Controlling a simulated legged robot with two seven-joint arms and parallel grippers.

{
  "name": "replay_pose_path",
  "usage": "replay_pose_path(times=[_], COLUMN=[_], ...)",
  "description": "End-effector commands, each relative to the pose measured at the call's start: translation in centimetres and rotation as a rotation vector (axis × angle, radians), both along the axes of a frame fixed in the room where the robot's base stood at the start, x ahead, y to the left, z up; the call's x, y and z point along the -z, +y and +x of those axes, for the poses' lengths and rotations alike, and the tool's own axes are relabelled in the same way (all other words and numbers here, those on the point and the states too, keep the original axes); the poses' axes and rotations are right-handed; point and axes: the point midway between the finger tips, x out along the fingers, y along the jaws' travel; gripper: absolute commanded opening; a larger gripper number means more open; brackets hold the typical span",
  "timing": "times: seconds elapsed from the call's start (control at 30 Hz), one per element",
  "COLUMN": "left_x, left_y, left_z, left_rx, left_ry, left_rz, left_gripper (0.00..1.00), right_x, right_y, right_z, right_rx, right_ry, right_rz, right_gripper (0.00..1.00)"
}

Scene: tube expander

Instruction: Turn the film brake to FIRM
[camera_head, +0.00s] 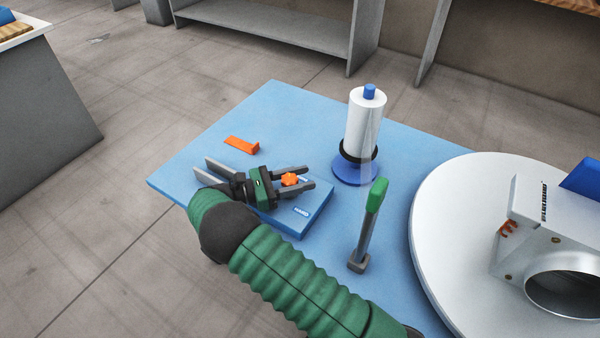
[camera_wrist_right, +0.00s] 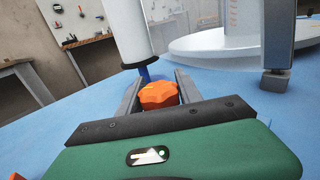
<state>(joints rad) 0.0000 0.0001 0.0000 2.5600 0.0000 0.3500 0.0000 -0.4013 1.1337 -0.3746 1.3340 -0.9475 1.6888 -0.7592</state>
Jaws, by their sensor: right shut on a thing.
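The film brake shows as an orange lobed knob (camera_head: 290,180) on a blue box (camera_head: 311,212) with white lettering. The box lies on the blue table. The gripper hides part of the box, and I cannot read the knob's setting. My left gripper is not in view.
A white film roll (camera_head: 366,122) stands on a blue base behind the knob. A green-handled tool (camera_head: 371,217) stands upright to the right. An orange piece (camera_head: 242,145) lies at the left. A large white turntable (camera_head: 440,220) carries a grey machine (camera_head: 552,240).

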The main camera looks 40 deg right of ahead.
Motion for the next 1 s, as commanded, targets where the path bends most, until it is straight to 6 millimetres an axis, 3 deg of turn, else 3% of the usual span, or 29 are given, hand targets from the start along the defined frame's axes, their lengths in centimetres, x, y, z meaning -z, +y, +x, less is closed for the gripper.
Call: replay_pose_path(times=[0.57, 0.6, 0.73, 1.0], left_x=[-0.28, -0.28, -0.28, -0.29], left_y=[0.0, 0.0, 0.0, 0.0], left_z=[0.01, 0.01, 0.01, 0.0], left_rx=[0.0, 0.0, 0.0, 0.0], left_ry=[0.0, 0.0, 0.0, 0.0], left_rz=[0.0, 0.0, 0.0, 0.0], left_gripper=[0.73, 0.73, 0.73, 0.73], right_x=[-0.07, -0.07, -0.07, -0.08], right_y=[0.06, 0.06, 0.05, 0.03], right_z=[0.03, 0.03, 0.0, -0.05], right_rx=[0.029, 0.029, 0.03, 0.031], right_ry=[-0.002, -0.002, -0.002, -0.002], right_rz=[-0.002, -0.002, -0.002, -0.002], right_gripper=[0.01, 0.45, 0.62, 0.63])
